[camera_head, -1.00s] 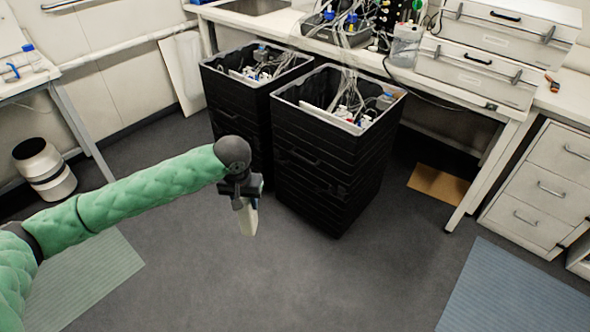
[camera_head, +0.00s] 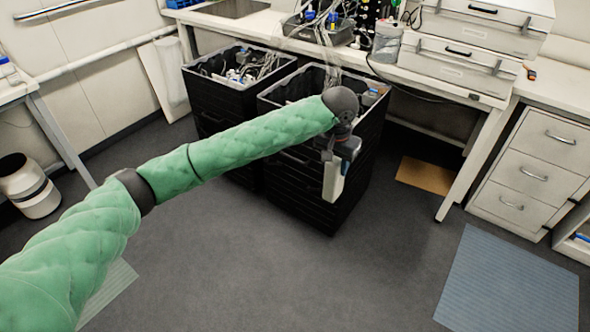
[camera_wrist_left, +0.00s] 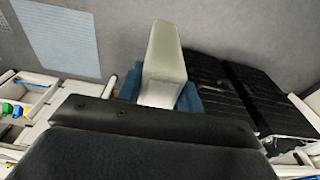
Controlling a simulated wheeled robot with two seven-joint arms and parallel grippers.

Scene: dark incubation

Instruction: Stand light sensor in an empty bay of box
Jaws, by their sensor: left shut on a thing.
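My left gripper (camera_head: 334,163) is shut on a pale cream block, which looks like the light sensor (camera_head: 332,184). The block hangs down from the fingers in front of the right black box. In the left wrist view the light sensor (camera_wrist_left: 165,55) sticks out between the blue fingers of the left gripper (camera_wrist_left: 160,90). Two tall black boxes stand on the floor, a left one (camera_head: 215,106) and a right one (camera_head: 305,185), both open at the top. I cannot tell which box is meant, and no empty bay shows clearly. My right gripper is out of view.
Cables and bottles (camera_head: 240,68) fill much of the left box's top. The white bench (camera_head: 430,72) stands behind the boxes, with tubing running down from it. White drawers (camera_head: 535,170) are at the right. A blue mat (camera_head: 515,290) lies on the open floor.

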